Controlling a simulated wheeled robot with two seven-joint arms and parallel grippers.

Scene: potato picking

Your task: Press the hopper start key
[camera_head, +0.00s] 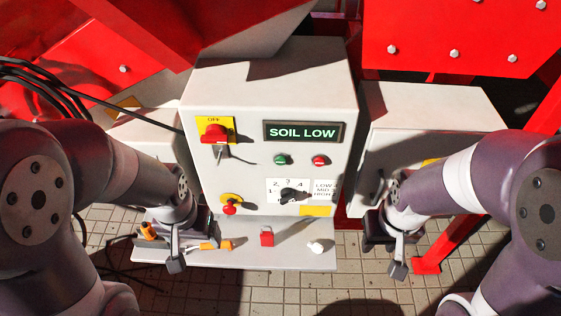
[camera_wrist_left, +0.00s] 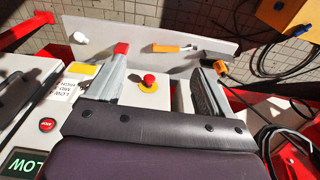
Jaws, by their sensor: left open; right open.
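The control box (camera_head: 225,100) faces me, with a lit display (camera_head: 303,132) reading "SOIL LOW". Below the display sit a green button (camera_head: 281,160) and a red button (camera_head: 320,161). The red button (camera_wrist_left: 47,125) also shows in the left wrist view, where the green one is hidden. No button is touched. My left gripper (camera_head: 178,258) is open and empty, over the shelf left of the box, below the buttons. In the left wrist view its fingers (camera_wrist_left: 158,78) straddle a red mushroom button on yellow. My right gripper (camera_head: 394,262) is open and empty, right of the shelf.
The box also carries a red rotary switch (camera_head: 214,133) marked "OFF", a black selector knob (camera_head: 292,196) and the red mushroom button (camera_head: 229,208). The shelf (camera_head: 290,258) holds a red padlock (camera_head: 267,237), a white item (camera_head: 316,247) and orange-handled tools (camera_head: 213,245). Black cables (camera_head: 45,80) hang left.

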